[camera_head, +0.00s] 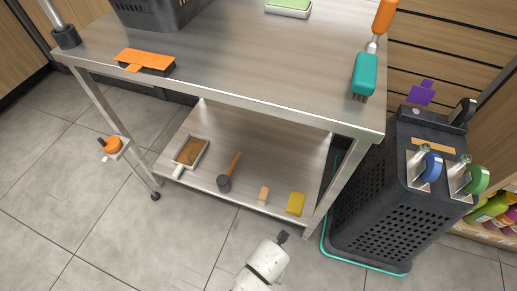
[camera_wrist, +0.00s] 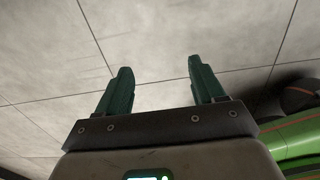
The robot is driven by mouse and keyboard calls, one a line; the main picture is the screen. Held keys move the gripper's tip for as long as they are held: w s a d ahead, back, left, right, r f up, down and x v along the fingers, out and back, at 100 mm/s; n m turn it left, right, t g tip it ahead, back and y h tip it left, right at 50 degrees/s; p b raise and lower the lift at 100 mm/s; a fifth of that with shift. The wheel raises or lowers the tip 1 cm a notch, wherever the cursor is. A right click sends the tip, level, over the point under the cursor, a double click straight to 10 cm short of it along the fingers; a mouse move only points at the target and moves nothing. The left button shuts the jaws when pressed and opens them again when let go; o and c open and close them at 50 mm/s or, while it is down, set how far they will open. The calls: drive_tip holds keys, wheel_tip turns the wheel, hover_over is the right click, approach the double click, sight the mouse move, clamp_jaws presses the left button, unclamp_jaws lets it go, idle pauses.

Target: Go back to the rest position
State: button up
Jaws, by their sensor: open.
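My gripper shows in the wrist view (camera_wrist: 161,88), with its two dark green fingers apart and nothing between them. Grey tiled floor lies beyond the fingers. In the head view my white arm (camera_head: 266,262) rises from the bottom edge, over the floor in front of the table. The dark tip of my gripper (camera_head: 282,237) shows at its end, small, below the lower shelf's front edge and apart from it.
A steel table (camera_head: 262,62) carries a dark basket (camera_head: 160,14), an orange-topped item (camera_head: 146,60) and a teal brush (camera_head: 365,72). Its lower shelf (camera_head: 262,150) holds a mallet (camera_head: 225,182) and a yellow block (camera_head: 296,203). A black crate (camera_head: 385,215) stands right. Floor at left front is clear.

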drive_tip(key=d+r+m, duration=0.4)
drive_tip(key=d+m, duration=0.3)
drive_tip(key=d, duration=0.1)
drive_tip(key=d+r+m, duration=0.3)
drive_tip(key=d+m, duration=0.5)
drive_tip(key=s+d+r+m+t, duration=0.1)
drive_tip(key=s+d+r+m, duration=0.75)
drive_tip(key=m, duration=0.85)
wheel_tip(320, 180, up, 30)
drive_tip(key=p, duration=2.9)
drive_tip(key=shift+w+d+f, duration=0.25)
drive_tip(key=shift+w+d, duration=0.05)
drive_tip(key=shift+d, duration=0.05)
